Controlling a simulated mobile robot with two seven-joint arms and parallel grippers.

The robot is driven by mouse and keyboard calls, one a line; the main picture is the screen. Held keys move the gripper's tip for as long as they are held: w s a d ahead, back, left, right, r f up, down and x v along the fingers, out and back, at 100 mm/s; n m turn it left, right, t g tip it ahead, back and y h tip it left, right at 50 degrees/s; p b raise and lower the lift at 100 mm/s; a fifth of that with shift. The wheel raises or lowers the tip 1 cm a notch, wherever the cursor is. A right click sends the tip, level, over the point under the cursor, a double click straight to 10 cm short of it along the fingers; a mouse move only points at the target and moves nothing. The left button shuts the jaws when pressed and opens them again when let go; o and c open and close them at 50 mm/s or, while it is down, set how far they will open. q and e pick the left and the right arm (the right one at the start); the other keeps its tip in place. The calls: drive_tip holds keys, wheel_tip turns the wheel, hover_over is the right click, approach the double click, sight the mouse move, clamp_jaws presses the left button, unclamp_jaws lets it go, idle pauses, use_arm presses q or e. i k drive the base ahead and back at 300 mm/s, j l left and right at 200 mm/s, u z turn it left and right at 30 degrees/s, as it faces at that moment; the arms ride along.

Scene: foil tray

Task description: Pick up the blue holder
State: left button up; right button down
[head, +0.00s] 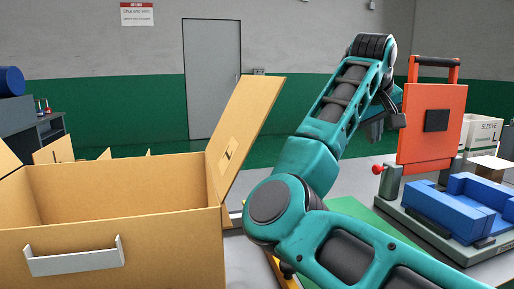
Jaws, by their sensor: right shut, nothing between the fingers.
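The blue holder (434,206) is a blocky blue piece with raised walls. It sits on the grey base of a press-like fixture at the right of the head view. My right gripper (374,132) hangs at the end of my teal right arm, to the left of the orange panel and above and left of the blue holder, apart from it. It is shut and empty; its fingertips are small and partly hidden by the arm. My left gripper is not in view.
An open cardboard box (120,235) with raised flaps fills the lower left. The fixture's orange panel (418,150) stands behind the blue holder, with a red-knobbed lever (378,170) at its left. A white carton (480,132) stands behind. A green mat (350,207) lies beside the fixture.

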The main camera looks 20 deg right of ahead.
sight(467, 203)
drive_tip(key=k, duration=1)
